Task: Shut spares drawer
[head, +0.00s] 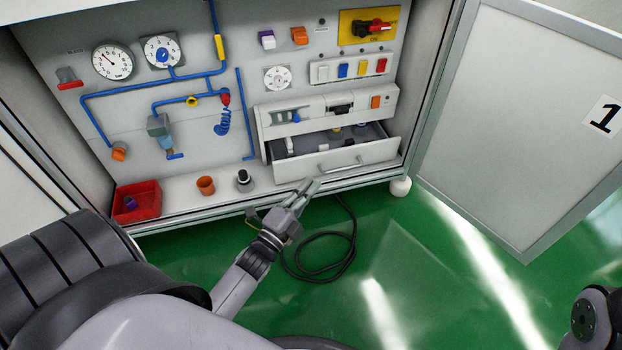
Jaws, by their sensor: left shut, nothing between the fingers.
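The spares drawer (363,161) is pulled out of the lower right of the cabinet. Its pale front has a bar handle, and several small parts lie inside. My left gripper (312,184) is shut and empty, just in front of the drawer's lower left front; I cannot tell whether it touches. Of my right arm only a dark joint (584,320) shows at the bottom right edge; its gripper is out of view.
A red bin (137,201), an orange cup (206,186) and a black-topped item (244,180) stand on the cabinet floor. The cabinet door (510,120) stands open at right. A black cable (322,277) lies coiled on the green floor.

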